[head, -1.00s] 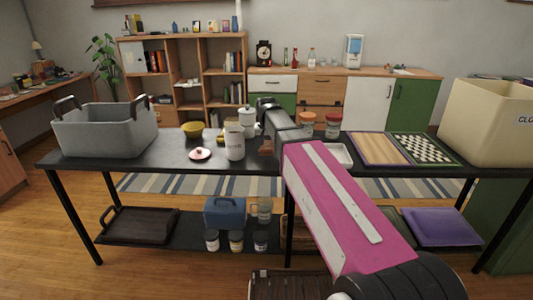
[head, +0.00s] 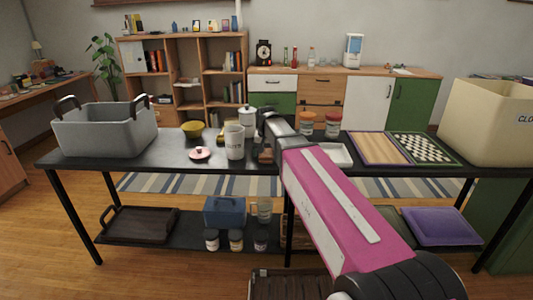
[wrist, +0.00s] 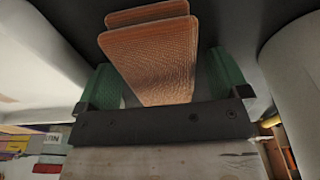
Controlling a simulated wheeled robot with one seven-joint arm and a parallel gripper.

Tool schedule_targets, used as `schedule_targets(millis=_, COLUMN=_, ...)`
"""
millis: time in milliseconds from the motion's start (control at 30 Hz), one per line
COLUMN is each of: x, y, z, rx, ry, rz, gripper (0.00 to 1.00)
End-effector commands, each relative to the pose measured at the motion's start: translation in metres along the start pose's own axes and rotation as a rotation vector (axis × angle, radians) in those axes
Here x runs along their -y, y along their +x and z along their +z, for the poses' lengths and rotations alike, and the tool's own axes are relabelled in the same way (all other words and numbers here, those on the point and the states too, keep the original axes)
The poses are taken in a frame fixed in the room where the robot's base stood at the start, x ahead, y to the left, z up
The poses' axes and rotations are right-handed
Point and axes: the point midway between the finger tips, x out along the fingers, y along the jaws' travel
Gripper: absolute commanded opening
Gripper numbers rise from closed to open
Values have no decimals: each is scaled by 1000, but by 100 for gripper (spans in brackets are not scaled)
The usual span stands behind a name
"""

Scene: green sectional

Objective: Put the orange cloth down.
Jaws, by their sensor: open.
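The orange cloth (wrist: 150,52) looks folded, with two layers showing, in the wrist view. It lies between the two green fingers of my gripper (wrist: 165,75), against the dark table top. A gap shows between the cloth and each finger, so my gripper is open around it. In the head view a small brownish patch of the cloth (head: 265,156) shows at the end of my arm, low over the black table (head: 185,172). My arm hides much of that spot, and the fingers are not clear there.
A white canister (head: 235,143) stands close left of my gripper. A white lidded pot (head: 247,116) and two orange-lidded jars (head: 307,123) (head: 332,125) stand nearby. A white tray (head: 335,155) lies to the right. A grey basket (head: 105,130) is at the left end.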

Motion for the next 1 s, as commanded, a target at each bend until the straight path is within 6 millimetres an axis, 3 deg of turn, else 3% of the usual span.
schedule_targets(millis=267, x=0, y=-16, z=-1, rx=-2, ry=0, rz=-1, gripper=94)
schedule_targets(millis=700, x=0, y=-88, z=-1, rx=-2, ry=0, rz=-1, gripper=94)
schedule_targets(millis=1000, x=0, y=-119, z=0, rx=0, ry=0, rz=0, gripper=94)
